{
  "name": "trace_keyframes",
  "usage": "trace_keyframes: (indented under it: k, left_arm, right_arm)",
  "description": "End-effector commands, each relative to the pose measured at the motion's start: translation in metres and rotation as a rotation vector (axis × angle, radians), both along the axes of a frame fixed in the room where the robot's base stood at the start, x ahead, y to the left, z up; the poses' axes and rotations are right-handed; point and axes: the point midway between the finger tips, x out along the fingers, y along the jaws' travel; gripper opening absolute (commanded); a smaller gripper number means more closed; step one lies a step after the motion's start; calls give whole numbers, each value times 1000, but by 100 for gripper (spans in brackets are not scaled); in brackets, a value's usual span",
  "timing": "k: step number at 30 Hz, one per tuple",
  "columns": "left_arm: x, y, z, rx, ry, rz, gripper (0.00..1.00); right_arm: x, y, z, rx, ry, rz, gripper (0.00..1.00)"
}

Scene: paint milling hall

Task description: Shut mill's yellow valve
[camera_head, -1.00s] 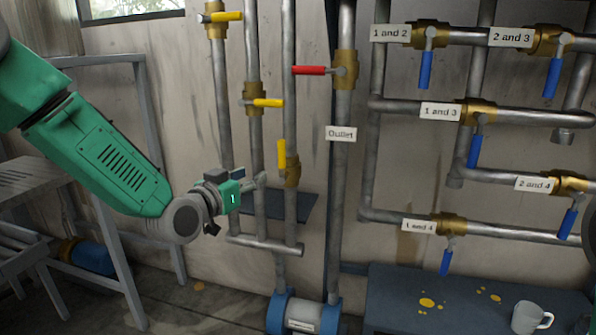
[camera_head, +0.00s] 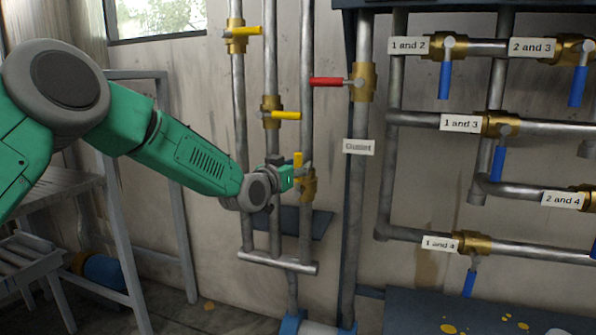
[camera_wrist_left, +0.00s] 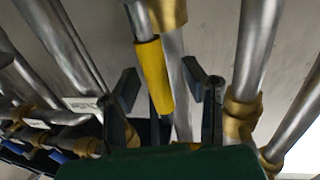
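Three yellow valve handles show on the parallel pipes in the head view. The upper yellow handle (camera_head: 248,30) and the middle yellow handle (camera_head: 286,115) lie sideways, across their pipes. The lower yellow handle (camera_head: 298,159) stands upright, along its pipe. My left gripper (camera_head: 299,176) is at this lower valve, and partly hides its brass body (camera_head: 309,186). In the left wrist view a yellow handle (camera_wrist_left: 153,75) sits between the two spread dark fingers of my left gripper (camera_wrist_left: 165,82), with gaps on both sides. My right gripper is out of view.
A red handle (camera_head: 326,81) lies sideways on the outlet pipe, right of the yellow valves. Labelled pipes with blue handles (camera_head: 445,80) fill the right side. A grey metal frame (camera_head: 178,200) stands at left. A dark blue table (camera_head: 405,312) is at lower right.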

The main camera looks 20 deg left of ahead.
Motion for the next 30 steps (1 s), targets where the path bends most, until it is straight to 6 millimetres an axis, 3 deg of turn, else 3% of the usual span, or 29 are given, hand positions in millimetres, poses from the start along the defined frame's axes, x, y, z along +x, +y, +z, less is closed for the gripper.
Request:
trace_keyframes:
  k: [8,9,12,23,30]
  left_arm:
    - [2,-1,0,0,0,0,38]
    - [2,-1,0,0,0,0,35]
    - [2,-1,0,0,0,0,0]
    - [2,-2,0,18,0,-1,0]
    - [1,-11,2,126,-3,-2,0]
  right_arm:
    - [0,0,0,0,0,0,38]
    - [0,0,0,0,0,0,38]
    - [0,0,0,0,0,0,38]
    - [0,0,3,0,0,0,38]
    - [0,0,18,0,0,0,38]
